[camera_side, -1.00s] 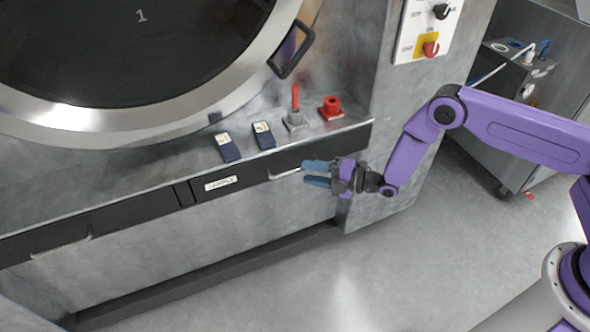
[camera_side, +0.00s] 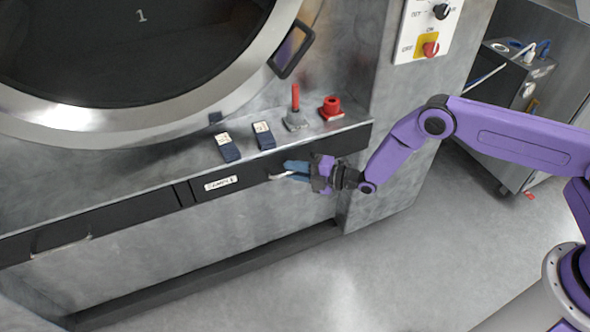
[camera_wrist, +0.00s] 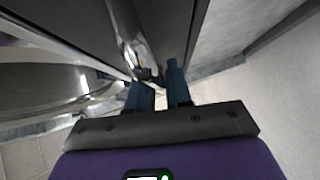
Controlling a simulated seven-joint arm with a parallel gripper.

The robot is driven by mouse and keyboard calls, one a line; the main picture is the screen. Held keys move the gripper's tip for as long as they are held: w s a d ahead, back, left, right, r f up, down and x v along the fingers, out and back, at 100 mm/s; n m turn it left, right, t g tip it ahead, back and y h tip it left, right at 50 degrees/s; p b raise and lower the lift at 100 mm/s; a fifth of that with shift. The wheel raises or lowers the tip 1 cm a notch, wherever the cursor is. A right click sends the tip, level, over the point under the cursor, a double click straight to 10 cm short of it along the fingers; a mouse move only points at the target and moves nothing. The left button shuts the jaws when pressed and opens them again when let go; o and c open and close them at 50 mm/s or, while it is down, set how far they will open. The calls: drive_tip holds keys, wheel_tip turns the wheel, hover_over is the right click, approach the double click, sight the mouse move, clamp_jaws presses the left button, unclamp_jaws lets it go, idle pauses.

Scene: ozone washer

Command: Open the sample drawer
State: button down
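The sample drawer (camera_side: 245,178) is a dark front with a white label, set in the ledge below the round door. It looks closed. Its pale metal handle (camera_side: 279,176) is at the right part of the front. My gripper (camera_side: 287,171) is at this handle, its two blue fingers pointing left. In the wrist view, the fingers (camera_wrist: 160,77) are a narrow gap apart, with the shiny handle (camera_wrist: 137,48) at their tips. They look shut on it, though the exact contact is partly hidden.
Above the drawer, the ledge holds two dark blue labelled pieces (camera_side: 228,147), a grey piece with a red stick (camera_side: 296,119) and a red fitting (camera_side: 331,108). A second drawer (camera_side: 90,229) is to the left. The floor in front (camera_side: 330,270) is clear.

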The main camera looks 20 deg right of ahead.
drive_tip(key=s, duration=1.4)
drive_tip(key=shift+s, duration=0.35)
drive_tip(key=c, duration=1.1)
unclamp_jaws()
drive_tip(key=shift+w, duration=0.1)
drive_tip(key=shift+c, duration=0.2)
drive_tip(key=v, duration=1.7)
drive_tip(key=shift+s+d, duration=0.1)
drive_tip(key=shift+s, duration=0.1)
drive_tip(key=shift+r, duration=0.1)
